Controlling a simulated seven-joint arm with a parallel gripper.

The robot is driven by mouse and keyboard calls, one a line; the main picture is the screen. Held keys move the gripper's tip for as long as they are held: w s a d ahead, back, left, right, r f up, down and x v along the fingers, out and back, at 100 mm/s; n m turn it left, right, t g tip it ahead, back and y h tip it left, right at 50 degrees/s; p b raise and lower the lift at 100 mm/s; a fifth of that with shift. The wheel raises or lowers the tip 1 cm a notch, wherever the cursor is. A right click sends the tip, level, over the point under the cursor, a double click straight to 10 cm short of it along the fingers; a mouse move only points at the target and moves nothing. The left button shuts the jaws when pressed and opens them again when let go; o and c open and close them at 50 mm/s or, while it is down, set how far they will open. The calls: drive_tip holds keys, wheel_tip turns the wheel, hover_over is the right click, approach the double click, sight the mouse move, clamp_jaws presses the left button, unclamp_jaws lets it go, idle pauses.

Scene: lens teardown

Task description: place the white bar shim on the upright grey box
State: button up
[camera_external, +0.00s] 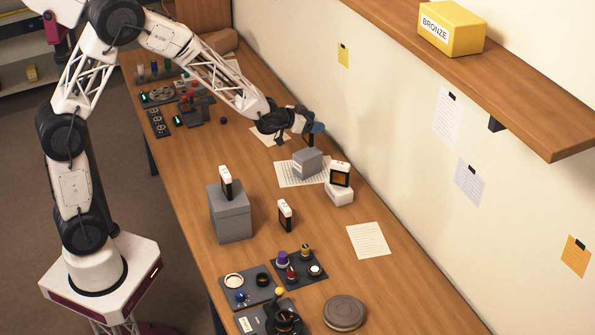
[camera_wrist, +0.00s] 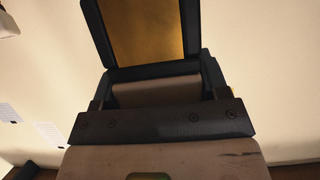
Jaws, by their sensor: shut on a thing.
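My gripper (camera_external: 314,137) is above the back of the bench near the wall, just over a smaller grey box (camera_external: 308,164) on a printed sheet. In the wrist view it is shut on a pale bar-shaped thing (camera_wrist: 157,93) in shadow, with a dark-framed amber panel (camera_wrist: 148,30) beyond it. I cannot tell for sure that this is the white bar shim; the outside view hardly shows it. A taller upright grey box (camera_external: 232,220) stands nearer the front edge, with a white-topped dark piece (camera_external: 226,182) on it.
A white block (camera_external: 340,197) and a white-topped brown-fronted piece (camera_external: 340,174) stand right of the smaller box. A similar piece (camera_external: 285,214) stands mid-bench. Dark trays (camera_external: 250,283) hold small parts in front. A wall shelf (camera_external: 520,110) overhangs the right. Bench lies clear around the sheet (camera_external: 368,241).

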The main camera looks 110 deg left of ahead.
drive_tip(key=shift+f, duration=1.95)
drive_tip(key=shift+f, duration=0.15)
drive_tip(key=o, duration=0.9)
drive_tip(key=shift+s+d+r, duration=0.3)
drive_tip(key=shift+v, duration=3.3)
